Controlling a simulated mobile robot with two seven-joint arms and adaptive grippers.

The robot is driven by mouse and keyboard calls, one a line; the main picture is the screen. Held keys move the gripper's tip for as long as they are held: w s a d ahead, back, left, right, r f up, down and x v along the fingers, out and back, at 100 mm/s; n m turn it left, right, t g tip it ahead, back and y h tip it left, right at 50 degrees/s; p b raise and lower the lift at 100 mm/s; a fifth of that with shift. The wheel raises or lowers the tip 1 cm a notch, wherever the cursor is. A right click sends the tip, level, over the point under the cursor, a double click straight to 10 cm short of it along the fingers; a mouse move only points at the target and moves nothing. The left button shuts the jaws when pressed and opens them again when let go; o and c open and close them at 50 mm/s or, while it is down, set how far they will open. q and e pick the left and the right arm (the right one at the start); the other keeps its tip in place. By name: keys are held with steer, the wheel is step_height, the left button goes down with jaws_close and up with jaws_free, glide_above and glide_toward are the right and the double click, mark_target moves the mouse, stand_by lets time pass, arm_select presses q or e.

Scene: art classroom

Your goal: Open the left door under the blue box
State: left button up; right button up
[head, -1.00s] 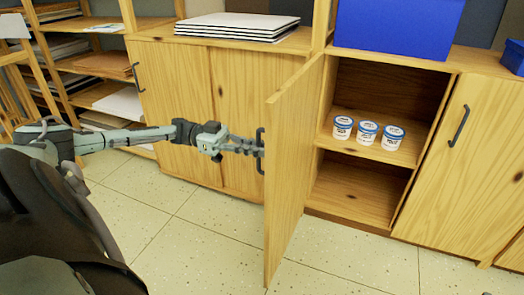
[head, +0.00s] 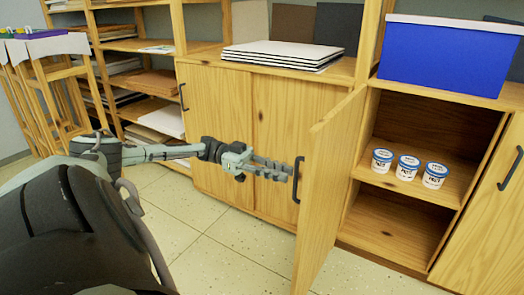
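The blue box (head: 450,58) stands on top of the cabinet at the upper right. Under it, the left wooden door (head: 331,180) stands swung well out, and the compartment behind it shows. The door's dark handle (head: 297,180) is on its outer face, near the free edge. My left gripper (head: 286,172) reaches in from the left with its fingertips at the handle. The fingers look close together; I cannot tell whether they touch or grip the handle. My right gripper is not in view.
Three white tubs with blue lids (head: 408,168) stand on the compartment's shelf (head: 445,190). The closed right door (head: 485,215) has its own handle. A closed cabinet (head: 280,135) with stacked boards (head: 282,55) on top is left of the open door. Tiled floor (head: 215,262) is free in front.

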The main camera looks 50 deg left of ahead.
arm_select(q)
steer(key=v, duration=0.7)
steer(key=shift+a, duration=0.25)
steer(key=shift+s, duration=0.1)
